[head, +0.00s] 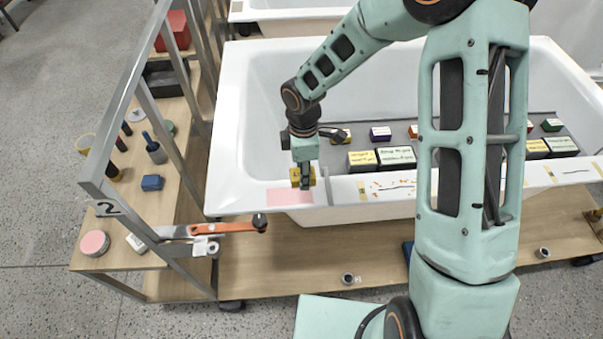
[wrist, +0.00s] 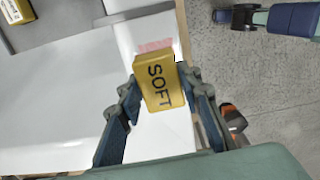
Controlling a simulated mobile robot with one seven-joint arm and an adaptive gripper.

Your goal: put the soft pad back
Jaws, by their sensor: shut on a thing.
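The soft pad is a yellow block marked "SOFT" (wrist: 160,88), held between the two fingers of my gripper (wrist: 160,96) in the wrist view. In the head view my gripper (head: 303,180) hangs over the near-left rim of the white bathtub (head: 232,130), and the yellow pad partly shows around its fingers. A pink patch (head: 288,196) lies on the rim just below and beside it. The same pink patch shows past the pad in the wrist view (wrist: 153,46). Whether the pad touches the rim cannot be told.
A grey mat in the tub bears several labelled blocks, among them a yellow one (head: 362,160). A wooden shelf cart (head: 180,185) at left holds bottles, a blue block (head: 151,183) and a pink disc (head: 94,243). An orange-handled tool (head: 222,228) sticks out near the tub's corner.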

